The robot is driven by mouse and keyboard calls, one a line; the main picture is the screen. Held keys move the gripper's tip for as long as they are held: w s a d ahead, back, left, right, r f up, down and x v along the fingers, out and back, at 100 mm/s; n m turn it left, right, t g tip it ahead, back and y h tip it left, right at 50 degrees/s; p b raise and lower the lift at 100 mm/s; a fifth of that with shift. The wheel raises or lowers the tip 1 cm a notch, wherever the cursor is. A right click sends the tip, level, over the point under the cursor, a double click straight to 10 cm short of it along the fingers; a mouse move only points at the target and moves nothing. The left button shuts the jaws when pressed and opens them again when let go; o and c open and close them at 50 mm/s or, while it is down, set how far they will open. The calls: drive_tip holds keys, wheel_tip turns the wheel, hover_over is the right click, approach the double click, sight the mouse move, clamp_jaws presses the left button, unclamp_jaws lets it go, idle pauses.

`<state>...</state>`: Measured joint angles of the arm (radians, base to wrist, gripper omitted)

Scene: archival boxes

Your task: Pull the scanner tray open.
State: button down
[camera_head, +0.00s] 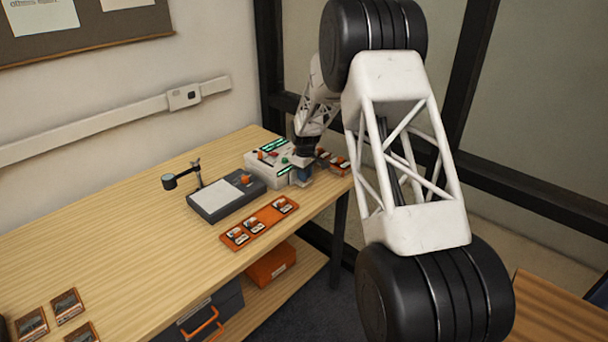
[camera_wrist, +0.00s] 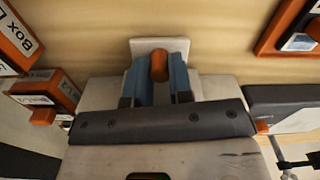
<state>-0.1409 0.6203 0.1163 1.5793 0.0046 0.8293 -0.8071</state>
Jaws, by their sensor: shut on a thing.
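The white scanner (camera_head: 262,166) stands at the right end of the wooden table, with green displays on top. In the wrist view its white body (camera_wrist: 200,160) fills the bottom, behind a dark screwed bar. The tray's pale front plate (camera_wrist: 142,46) shows past the bar, with an orange knob (camera_wrist: 159,62) on it. My gripper (camera_wrist: 158,78) has its blue fingers on both sides of the knob and is shut on it. In the head view my gripper (camera_head: 302,173) is at the scanner's front right corner. How far the tray is out is hidden by my fingers and the bar.
A grey device with a white pad (camera_head: 226,198) stands left of the scanner, with a small lamp-like arm (camera_head: 182,180) behind. An orange card tray (camera_head: 260,222) lies in front, near the table edge. Orange boxes (camera_wrist: 45,95) sit close beside the scanner. Bare table lies between.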

drive_tip(key=s+d, duration=0.6)
idle(0.3)
drive_tip(key=c, duration=1)
unclamp_jaws()
wheel_tip(320, 180, up, 8)
drive_tip(key=shift+f, duration=0.1)
